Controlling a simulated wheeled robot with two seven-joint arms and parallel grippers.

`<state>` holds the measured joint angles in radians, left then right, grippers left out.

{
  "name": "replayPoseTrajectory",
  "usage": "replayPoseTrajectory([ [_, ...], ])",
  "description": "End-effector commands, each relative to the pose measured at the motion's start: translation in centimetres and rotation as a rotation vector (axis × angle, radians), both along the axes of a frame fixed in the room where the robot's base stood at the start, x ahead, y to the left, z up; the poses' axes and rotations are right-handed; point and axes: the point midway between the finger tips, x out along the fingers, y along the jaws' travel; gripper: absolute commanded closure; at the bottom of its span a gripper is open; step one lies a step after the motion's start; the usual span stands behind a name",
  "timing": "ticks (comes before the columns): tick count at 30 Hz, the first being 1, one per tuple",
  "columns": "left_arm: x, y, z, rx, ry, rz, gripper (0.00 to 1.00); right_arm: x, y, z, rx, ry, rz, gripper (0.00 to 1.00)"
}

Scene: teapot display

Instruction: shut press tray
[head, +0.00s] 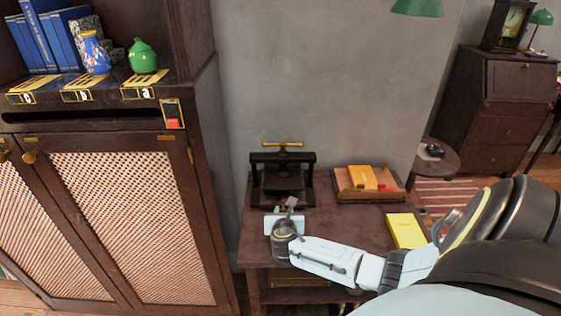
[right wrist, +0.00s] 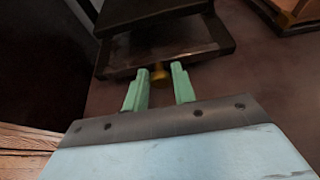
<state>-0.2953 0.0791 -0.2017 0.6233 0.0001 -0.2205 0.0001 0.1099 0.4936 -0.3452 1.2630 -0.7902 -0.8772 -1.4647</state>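The press (head: 283,181) is a dark frame with a brass handle on top, standing at the back left of the small wooden table. In the right wrist view, its dark tray (right wrist: 203,49) juts out below a black plate (right wrist: 150,12). A brass knob (right wrist: 160,77) is on the tray's front. My right gripper (head: 284,207) is in front of the press. Its green fingers (right wrist: 160,68) are apart, with the knob showing between them; I cannot tell whether they touch it or the tray. In the head view my gripper hides much of the tray front. My left gripper is out of view.
A wooden tray (head: 347,194) with orange and red items is right of the press. A yellow book (head: 406,231) lies near the table's right side. A tall cabinet (head: 130,205) stands close on the left, and a grey wall (head: 310,80) is behind.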

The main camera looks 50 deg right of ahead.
Motion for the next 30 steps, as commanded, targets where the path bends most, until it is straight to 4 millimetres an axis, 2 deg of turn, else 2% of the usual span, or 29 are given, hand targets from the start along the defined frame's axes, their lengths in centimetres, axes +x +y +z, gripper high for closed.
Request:
replayPoseTrajectory([
  [1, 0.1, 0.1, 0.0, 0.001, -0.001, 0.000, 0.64, 0.1, -0.1, 0.1, -0.003, -0.001, -0.001, 0.67],
  [3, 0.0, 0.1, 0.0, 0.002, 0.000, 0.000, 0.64, 0.1, 0.0, 0.1, -0.003, -0.001, -0.001, 0.58],
  [4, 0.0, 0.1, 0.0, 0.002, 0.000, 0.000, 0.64, 0.1, 0.0, 0.1, -0.002, 0.000, -0.001, 0.56],
  [15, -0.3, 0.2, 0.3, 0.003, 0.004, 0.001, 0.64, -0.4, 0.6, 0.4, -0.001, 0.000, 0.003, 0.56],
  [20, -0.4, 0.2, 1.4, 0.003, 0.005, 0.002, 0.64, -2.2, 2.4, 1.5, 0.001, 0.002, 0.004, 0.56],
  [30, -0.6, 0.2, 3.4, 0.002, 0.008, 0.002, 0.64, -7.0, 7.2, 4.3, -0.001, 0.001, 0.003, 0.56],
])
